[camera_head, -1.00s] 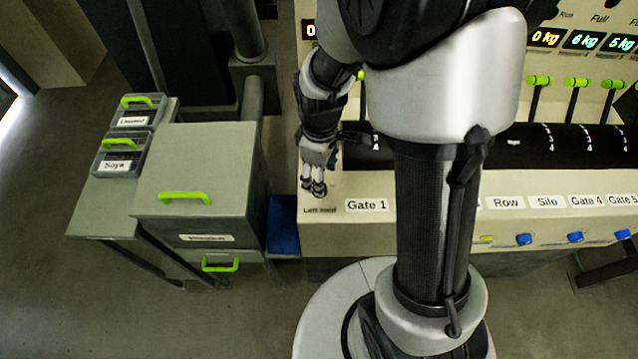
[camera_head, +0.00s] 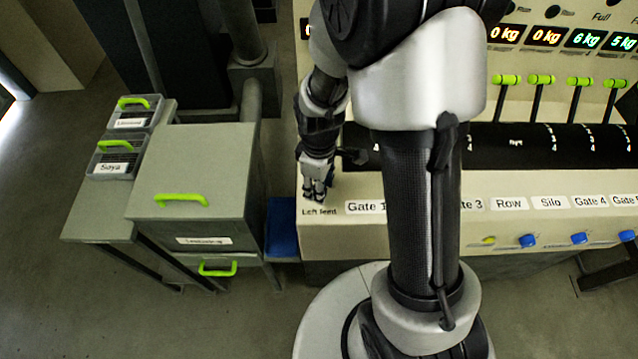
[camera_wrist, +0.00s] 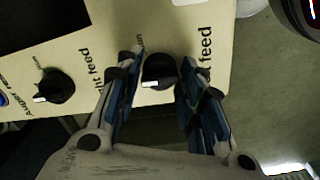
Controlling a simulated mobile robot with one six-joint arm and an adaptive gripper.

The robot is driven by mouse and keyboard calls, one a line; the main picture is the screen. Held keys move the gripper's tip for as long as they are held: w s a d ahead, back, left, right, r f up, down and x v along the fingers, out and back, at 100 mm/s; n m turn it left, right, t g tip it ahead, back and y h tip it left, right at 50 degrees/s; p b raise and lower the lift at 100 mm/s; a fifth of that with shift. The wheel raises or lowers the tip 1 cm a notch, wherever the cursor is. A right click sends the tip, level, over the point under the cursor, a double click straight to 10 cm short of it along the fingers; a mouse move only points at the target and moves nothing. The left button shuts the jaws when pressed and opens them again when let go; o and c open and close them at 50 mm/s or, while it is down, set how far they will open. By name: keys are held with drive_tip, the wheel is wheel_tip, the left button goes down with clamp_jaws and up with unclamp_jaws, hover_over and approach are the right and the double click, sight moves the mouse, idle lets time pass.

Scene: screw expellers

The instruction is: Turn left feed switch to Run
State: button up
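The left feed switch is a black round knob (camera_wrist: 160,72) with a white mark on its lower edge, in the upper middle of the wrist view. A partly hidden label ending in "feed" (camera_wrist: 206,50) is beside it. My gripper (camera_wrist: 160,82) is open, with one blue-padded finger on each side of the knob; I cannot tell whether they touch it. In the head view my gripper (camera_head: 317,192) points down at the panel just above the "Left feed" label (camera_head: 320,211). The knob itself is hidden there.
A similar knob (camera_wrist: 54,85), with a label ending in "ht feed", is to the left in the wrist view. Lime-handled levers (camera_head: 540,80) stand on the console at right. A grey cabinet (camera_head: 190,165) and labelled bins (camera_head: 115,160) stand left of the console.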

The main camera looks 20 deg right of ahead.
drive_tip(key=c, duration=0.6)
drive_tip(key=m+p, duration=0.1)
drive_tip(key=m, duration=0.5)
drive_tip(key=shift+m, duration=0.3)
drive_tip(key=m, duration=0.5)
drive_tip(key=shift+p, duration=0.35)
drive_tip(key=shift+m, duration=0.4)
drive_tip(key=o, duration=1.1)
drive_tip(key=shift+o, duration=0.2)
